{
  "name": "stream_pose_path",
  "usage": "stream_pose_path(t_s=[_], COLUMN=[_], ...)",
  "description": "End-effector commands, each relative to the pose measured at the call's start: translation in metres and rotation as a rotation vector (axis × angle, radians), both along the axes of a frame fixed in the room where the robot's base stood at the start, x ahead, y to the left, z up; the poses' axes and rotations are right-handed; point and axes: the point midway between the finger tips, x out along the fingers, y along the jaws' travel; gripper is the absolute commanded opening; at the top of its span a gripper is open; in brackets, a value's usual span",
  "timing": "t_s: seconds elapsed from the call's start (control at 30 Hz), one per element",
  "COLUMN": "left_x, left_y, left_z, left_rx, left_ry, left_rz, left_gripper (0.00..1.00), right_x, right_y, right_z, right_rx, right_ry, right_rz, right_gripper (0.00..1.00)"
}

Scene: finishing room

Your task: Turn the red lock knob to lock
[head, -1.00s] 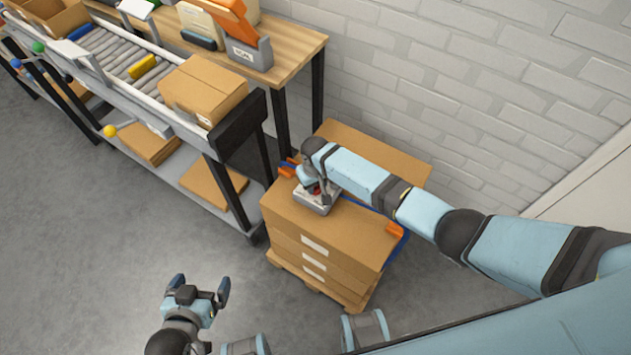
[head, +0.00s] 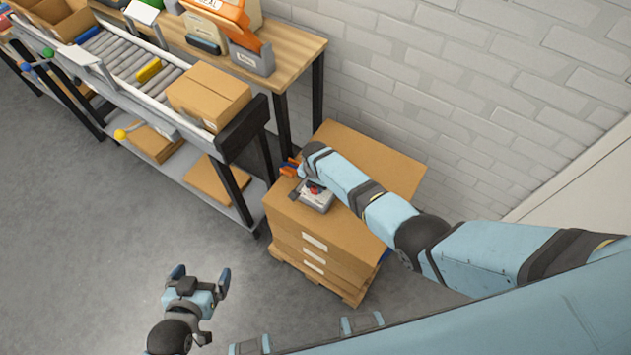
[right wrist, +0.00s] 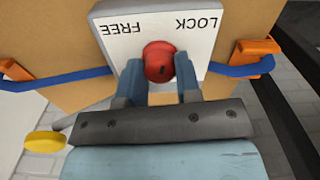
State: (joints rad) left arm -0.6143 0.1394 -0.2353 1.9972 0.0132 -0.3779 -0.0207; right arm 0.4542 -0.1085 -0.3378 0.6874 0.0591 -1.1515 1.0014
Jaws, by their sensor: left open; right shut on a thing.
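The red lock knob (right wrist: 159,62) sits on a pale plate (right wrist: 190,45) marked FREE on the left and LOCK on the right, upside down in the right wrist view. My right gripper (right wrist: 158,75) is shut on the knob, one finger on each side. A small dark mark shows on the knob's lower right; which word it points to I cannot tell. In the head view the knob (head: 313,189) shows on a grey lock box (head: 318,203) on the carton stack, partly hidden by my right arm. My left gripper (head: 200,278) is open and empty above the floor.
The carton stack (head: 320,228) stands on a pallet by the brick wall. A blue strap (right wrist: 60,79) with orange clips (right wrist: 253,50) runs to both sides of the lock. A roller conveyor (head: 127,59) and a wooden table (head: 291,48) stand at the upper left.

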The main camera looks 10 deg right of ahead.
Motion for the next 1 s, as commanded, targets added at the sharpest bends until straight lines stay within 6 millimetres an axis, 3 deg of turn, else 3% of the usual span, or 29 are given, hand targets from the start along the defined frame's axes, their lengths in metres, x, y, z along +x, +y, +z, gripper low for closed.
stream_pose_path(t_s=[0.5,1.0], left_x=[-0.001,-0.0008], left_y=[0.0006,0.0006], left_z=[0.0066,0.0084], left_rx=[0.002,0.002], left_ry=[0.006,0.005], left_rz=[0.001,0.001], left_gripper=[1.0,1.0], right_x=[-0.0008,-0.0003], right_y=[0.0004,-0.0003], right_z=[-0.0002,-0.0003], right_rx=[0.0,-0.001], right_ry=[0.002,0.001], right_rz=[-0.401,-0.522], right_gripper=[0.07,0.08])
